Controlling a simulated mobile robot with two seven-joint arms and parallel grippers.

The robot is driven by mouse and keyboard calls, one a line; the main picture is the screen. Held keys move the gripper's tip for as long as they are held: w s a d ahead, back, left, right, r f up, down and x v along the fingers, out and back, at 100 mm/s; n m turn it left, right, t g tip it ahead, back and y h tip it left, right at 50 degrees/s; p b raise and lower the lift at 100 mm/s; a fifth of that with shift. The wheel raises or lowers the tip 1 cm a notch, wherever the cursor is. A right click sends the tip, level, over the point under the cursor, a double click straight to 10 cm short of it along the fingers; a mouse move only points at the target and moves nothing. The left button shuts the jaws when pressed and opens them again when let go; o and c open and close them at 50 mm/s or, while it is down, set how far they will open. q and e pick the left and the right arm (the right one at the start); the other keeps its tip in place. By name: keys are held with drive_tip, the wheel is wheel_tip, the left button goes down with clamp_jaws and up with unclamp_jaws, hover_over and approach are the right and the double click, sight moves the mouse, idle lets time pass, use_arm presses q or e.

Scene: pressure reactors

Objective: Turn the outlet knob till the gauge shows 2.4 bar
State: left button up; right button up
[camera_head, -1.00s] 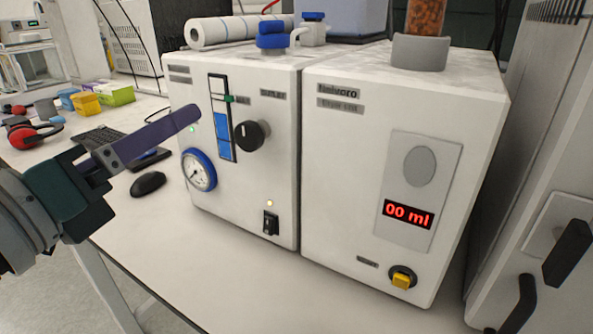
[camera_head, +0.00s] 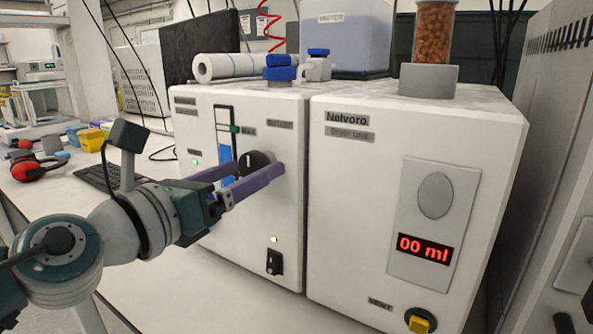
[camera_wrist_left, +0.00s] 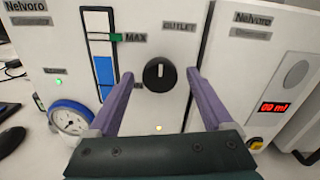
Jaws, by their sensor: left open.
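The black outlet knob (camera_head: 254,160) is on the white front of the left unit, under the OUTLET label (camera_wrist_left: 178,27). Its white mark points about straight up in the left wrist view (camera_wrist_left: 158,74). My left gripper (camera_head: 259,169) is open, with one purple finger on each side of the knob. In the left wrist view there is a gap on both sides, so the fingers do not appear to grip it. The blue-rimmed round gauge (camera_wrist_left: 71,119) shows in the left wrist view, too small to read its needle. My arm hides it in the head view. My right gripper is not in view.
The right unit (camera_head: 345,200) stands close beside, with a red "00 ml" display (camera_head: 424,249) and a yellow knob (camera_head: 419,324). A black switch (camera_head: 274,262) sits below the outlet knob. A blue level column (camera_wrist_left: 104,70) is left of the knob.

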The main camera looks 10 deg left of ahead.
use_arm(q)
drive_tip(key=shift+w, duration=0.1)
clamp_jaws()
idle(0.7)
